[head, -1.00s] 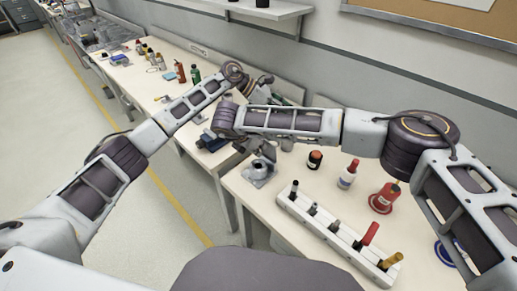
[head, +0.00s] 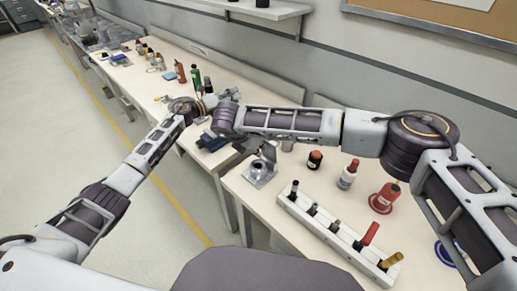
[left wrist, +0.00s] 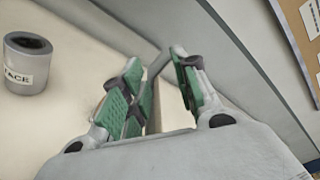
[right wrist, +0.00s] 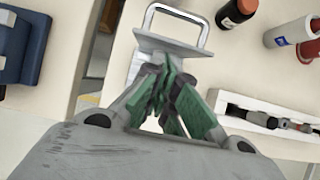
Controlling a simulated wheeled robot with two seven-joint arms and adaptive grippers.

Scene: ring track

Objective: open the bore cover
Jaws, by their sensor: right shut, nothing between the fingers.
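The bore fixture (head: 259,176) is a pale metal base with a round, dark-mouthed bore, on the near bench in the head view. In the right wrist view, a grey metal plate (right wrist: 172,43) lies just beyond my right gripper (right wrist: 170,88). Its fingers are together and empty; they hide part of the fixture, and I cannot tell whether they touch it. My left gripper (left wrist: 155,88) is open and empty, well away from the fixture, farther along the bench.
A white rack (head: 325,231) with several tools stands right of the fixture. A black-and-orange bottle (head: 315,160), a white bottle (head: 348,174) and a red spool-shaped object (head: 384,198) stand behind it. A grey labelled cup (left wrist: 27,63) is near my left gripper.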

